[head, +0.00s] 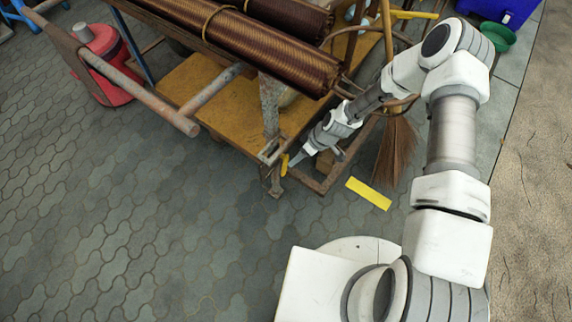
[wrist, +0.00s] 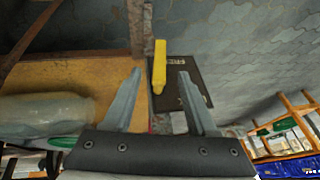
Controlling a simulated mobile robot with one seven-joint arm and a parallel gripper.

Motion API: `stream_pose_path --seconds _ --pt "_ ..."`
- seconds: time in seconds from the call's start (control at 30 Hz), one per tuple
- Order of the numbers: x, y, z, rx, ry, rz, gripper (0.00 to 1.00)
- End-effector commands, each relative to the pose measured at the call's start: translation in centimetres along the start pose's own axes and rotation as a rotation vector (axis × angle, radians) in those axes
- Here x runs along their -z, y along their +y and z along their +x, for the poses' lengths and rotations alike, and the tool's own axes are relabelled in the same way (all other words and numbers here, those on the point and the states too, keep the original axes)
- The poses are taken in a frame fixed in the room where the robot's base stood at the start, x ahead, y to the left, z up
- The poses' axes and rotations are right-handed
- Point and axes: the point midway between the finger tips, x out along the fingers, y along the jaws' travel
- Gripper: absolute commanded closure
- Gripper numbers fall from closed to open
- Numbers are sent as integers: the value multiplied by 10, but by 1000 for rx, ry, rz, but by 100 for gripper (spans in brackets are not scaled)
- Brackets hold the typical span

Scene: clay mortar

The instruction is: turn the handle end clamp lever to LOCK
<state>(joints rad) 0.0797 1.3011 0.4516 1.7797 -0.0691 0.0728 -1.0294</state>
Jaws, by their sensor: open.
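The yellow clamp lever (wrist: 159,65) stands out in the wrist view beside a dark plate (wrist: 190,92) with small pale lettering that I cannot read surely. The lever lies along the plate's left edge. In the head view the lever (head: 284,164) is a small yellow piece by the cart's rusty corner post. My gripper (wrist: 159,75) is open and empty, with one finger on each side of the lever. Gaps show between lever and fingers; whether either touches is unclear. In the head view my gripper (head: 296,161) reaches the post from the right.
The rusty cart frame (head: 271,105) with a yellow-brown deck (head: 215,100) carries ribbed brown rolls (head: 240,40). A broom (head: 396,150) stands close to my arm. A yellow strip (head: 368,193) lies on the paving. A red container (head: 100,62) is at left. The paving in front is clear.

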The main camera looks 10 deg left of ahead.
Motion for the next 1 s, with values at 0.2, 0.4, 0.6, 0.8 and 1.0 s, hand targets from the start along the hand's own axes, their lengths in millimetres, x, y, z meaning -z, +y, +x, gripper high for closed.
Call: stream_pose_path --seconds 0.2,0.4,0.6,0.8,1.0 --pt "-2 0 44 1 -1 0 43" --pt "-2 0 83 1 -1 0 43" --pt "-1 0 106 0 -1 0 43" --pt "-1 0 112 0 -1 0 43" --pt "0 0 112 0 -1 0 43"
